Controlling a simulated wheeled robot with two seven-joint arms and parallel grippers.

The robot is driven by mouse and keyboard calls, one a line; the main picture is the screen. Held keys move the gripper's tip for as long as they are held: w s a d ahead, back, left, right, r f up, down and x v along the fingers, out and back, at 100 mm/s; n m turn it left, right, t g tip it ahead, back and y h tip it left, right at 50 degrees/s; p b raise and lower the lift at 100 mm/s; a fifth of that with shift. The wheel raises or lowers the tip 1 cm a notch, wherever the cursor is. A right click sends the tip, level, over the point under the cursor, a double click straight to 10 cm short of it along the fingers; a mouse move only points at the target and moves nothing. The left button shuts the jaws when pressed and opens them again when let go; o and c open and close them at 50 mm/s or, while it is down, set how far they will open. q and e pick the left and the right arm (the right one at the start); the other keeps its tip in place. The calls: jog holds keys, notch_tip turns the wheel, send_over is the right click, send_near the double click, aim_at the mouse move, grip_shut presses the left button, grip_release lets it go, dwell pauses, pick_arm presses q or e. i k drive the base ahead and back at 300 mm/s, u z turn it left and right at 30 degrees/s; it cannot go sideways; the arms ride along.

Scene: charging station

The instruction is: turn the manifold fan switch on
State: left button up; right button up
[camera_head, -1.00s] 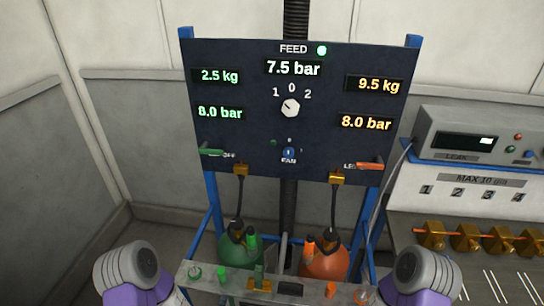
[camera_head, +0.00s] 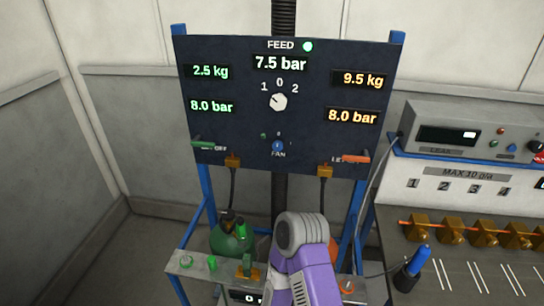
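The fan switch (camera_head: 277,146) is a small blue round knob above the label FAN, low in the middle of the dark panel (camera_head: 235,135). A small green light (camera_head: 264,136) shows to its upper left. One of my purple and grey arm links rises at the bottom middle, below the panel and apart from the switch in the picture. I cannot tell for sure which arm it is. Neither gripper's fingers show.
A white selector knob (camera_head: 278,102) sits above the fan switch. A green handle (camera_head: 203,143) and orange handle (camera_head: 355,159) flank it. A green bottle (camera_head: 231,238) stands below; my arm mostly hides the orange one (camera_head: 334,247). A bench (camera_head: 430,272) with brass fittings is at right.

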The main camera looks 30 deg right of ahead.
aim_at(278, 145)
jog(key=k, duration=0.65)
jog(key=z, duration=1.4)
jog(key=i, duration=0.45)
jog(key=u, duration=0.1)
